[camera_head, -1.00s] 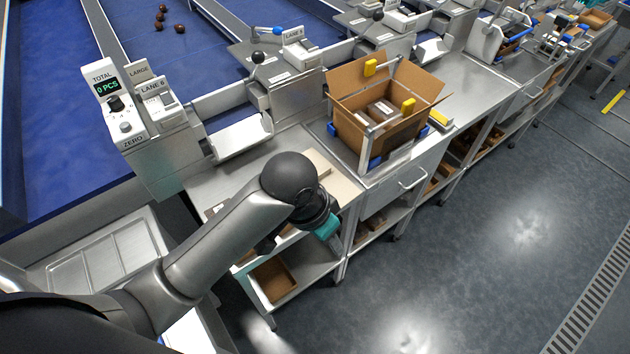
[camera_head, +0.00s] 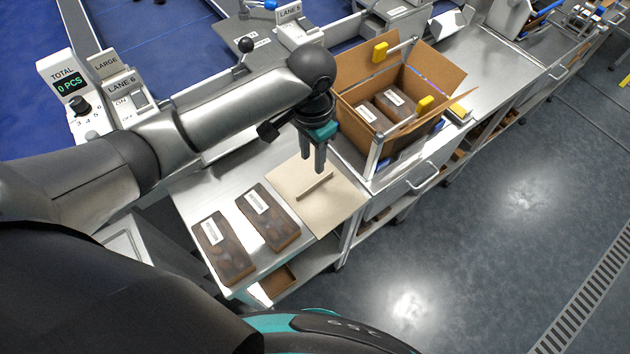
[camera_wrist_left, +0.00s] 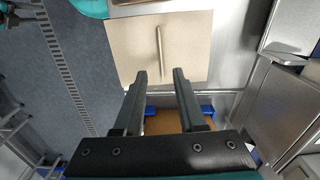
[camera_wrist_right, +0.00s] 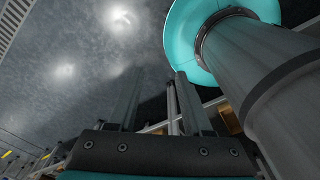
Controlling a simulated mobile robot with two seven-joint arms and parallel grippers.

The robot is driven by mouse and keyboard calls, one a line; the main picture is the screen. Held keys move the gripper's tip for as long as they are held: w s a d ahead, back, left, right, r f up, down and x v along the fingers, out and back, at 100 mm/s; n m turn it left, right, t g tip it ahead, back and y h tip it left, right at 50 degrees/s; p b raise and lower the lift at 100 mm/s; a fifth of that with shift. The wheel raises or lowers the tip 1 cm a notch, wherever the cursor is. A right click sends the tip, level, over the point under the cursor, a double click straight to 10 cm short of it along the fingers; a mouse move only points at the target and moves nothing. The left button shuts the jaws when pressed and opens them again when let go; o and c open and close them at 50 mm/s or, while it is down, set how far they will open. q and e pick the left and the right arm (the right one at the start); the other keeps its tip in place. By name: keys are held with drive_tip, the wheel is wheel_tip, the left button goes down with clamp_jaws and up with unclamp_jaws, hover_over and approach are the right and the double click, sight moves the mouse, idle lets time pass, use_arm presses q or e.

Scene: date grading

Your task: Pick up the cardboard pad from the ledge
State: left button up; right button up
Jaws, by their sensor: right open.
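The cardboard pad (camera_head: 338,206) is a flat beige square with a thin raised strip across its middle. It lies on the steel ledge (camera_head: 190,190), and it also shows in the left wrist view (camera_wrist_left: 128,48). My left gripper (camera_head: 314,168) points down over the pad's far part, close to the strip. Its fingers are apart with nothing between them, and the strip is beyond the fingertips in the left wrist view. My right gripper (camera_wrist_right: 157,76) is open and empty, with the grey floor behind it; it is not visible in the head view.
Two brown date packs (camera_head: 268,218) (camera_head: 224,250) with white labels lie left of the pad. An open cardboard box (camera_head: 392,148) holding similar packs stands at the right, with yellow clips on it. The LANE 6 control unit (camera_head: 122,95) is at the left. Floor is clear at right.

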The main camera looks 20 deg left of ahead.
sight(310, 187)
use_arm(q)
drive_tip(key=shift+s+f+b, duration=0.15)
drive_tip(key=shift+f+b, duration=0.25)
drive_tip(key=shift+f, duration=3)
drive_tip(key=f, duration=0.3)
drive_tip(key=shift+s+a+f+b, duration=0.1)
drive_tip(key=shift+a+f+b, duration=0.15)
drive_tip(key=shift+f+b, duration=0.05)
drive_tip(key=shift+f, duration=0.3)
use_arm(e)
drive_tip(key=shift+w+d+f, duration=0.1)
drive_tip(key=shift+w+f, duration=0.2)
drive_tip(key=shift+f, duration=0.5)
use_arm(q)
clamp_jaws()
use_arm(e)
drive_tip(key=shift+s, duration=0.15)
